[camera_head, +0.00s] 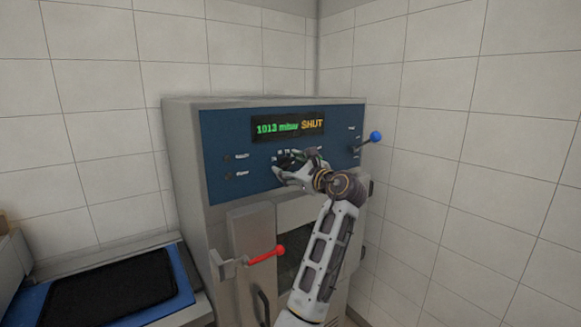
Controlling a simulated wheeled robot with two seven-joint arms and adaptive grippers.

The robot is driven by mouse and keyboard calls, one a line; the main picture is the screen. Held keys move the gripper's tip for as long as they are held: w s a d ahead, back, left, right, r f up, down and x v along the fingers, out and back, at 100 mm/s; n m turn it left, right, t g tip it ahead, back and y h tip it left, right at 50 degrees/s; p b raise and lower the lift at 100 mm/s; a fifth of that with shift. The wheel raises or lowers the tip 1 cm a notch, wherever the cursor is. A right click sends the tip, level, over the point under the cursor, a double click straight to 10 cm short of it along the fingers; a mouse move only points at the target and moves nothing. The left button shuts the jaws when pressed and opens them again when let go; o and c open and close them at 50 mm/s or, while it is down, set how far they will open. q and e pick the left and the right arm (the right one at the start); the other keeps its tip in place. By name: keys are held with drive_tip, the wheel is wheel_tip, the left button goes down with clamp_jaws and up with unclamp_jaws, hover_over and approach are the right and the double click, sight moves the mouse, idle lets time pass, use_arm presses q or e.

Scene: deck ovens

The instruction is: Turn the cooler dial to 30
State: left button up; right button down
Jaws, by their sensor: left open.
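The cooler is a grey cabinet (182,150) with a blue control panel (225,130). Its display (288,127) reads "1013 mbar" in green and "SHUT" in orange. Small scale markings show on the panel just above my left gripper (283,168). The gripper is open at the middle of the panel, below the display. The dial itself is hidden behind the gripper, so its setting cannot be read. I cannot tell whether the fingers touch it. My right gripper is not in view.
A lever with a blue ball (376,137) sticks out at the panel's right. A red-ended handle (266,255) crosses the cabinet front below my gripper. A blue tray (178,279) with a dark mat (110,292) lies at the lower left. Tiled walls close off the back and right.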

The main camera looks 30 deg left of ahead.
use_arm(q)
drive_tip(key=shift+c, duration=0.2)
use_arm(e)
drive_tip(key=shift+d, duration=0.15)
use_arm(q)
drive_tip(key=c, duration=1)
drive_tip(key=shift+o, duration=0.2)
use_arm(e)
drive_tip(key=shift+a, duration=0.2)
